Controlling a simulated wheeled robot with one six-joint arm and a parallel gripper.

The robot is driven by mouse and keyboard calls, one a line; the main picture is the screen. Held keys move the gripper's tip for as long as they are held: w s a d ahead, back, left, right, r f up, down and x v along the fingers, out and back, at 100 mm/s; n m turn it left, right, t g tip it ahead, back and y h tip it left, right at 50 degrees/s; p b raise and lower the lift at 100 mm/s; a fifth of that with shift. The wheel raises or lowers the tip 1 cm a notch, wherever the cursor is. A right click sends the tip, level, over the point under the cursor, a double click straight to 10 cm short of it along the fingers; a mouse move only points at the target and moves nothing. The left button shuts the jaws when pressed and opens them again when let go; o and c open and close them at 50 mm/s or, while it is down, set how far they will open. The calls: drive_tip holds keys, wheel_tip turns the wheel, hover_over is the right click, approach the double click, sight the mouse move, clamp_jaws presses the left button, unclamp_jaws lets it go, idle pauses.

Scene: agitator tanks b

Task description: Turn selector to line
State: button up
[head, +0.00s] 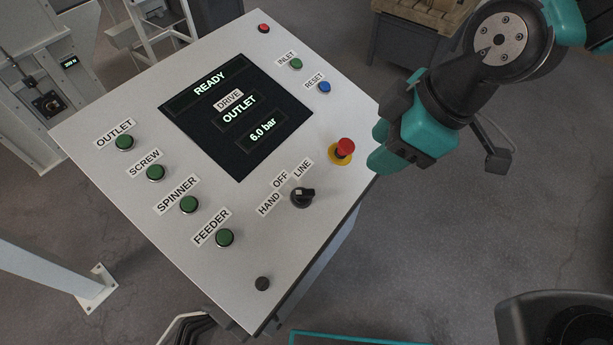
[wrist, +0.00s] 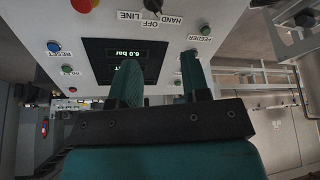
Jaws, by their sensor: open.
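The selector (head: 302,197) is a black knob on the lower right of the white sloped panel (head: 150,95). Labels HAND, OFF and LINE (head: 303,168) fan around its left and upper side. I cannot tell surely which label its handle points at. In the wrist view the selector (wrist: 152,5) is at the top edge, partly cut off. My gripper (head: 383,150) has teal fingers and is up and to the right of the selector, beside the panel's right edge in the head view. In the wrist view my gripper (wrist: 160,72) is open and empty, its fingers apart.
A red emergency stop (head: 344,148) on a yellow base sits between the selector and my gripper in the head view. The screen (head: 209,115) reads READY, OUTLET, 6.0 bar. Green buttons line the left, with a blue RESET button (head: 324,87) at upper right.

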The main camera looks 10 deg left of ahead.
sight(306, 192)
drive_tip(key=w+a+f+n+p, duration=0.1)
drive_tip(key=a+f, duration=0.2)
drive_tip(key=f, duration=0.3)
drive_tip(key=w+a+f+n, duration=0.1)
drive_tip(key=a+f+n, duration=0.1)
drive_tip(key=a+f, duration=0.2)
drive_tip(key=w+a+f+n+p, duration=0.1)
drive_tip(key=a+f, duration=0.3)
drive_tip(key=f, duration=0.5)
drive_tip(key=shift+w+f+n+t+p, duration=0.2)
drive_tip(key=shift+n+t+p, duration=0.1)
drive_tip(key=shift+n, duration=0.1)
drive_tip(key=c, duration=0.6)
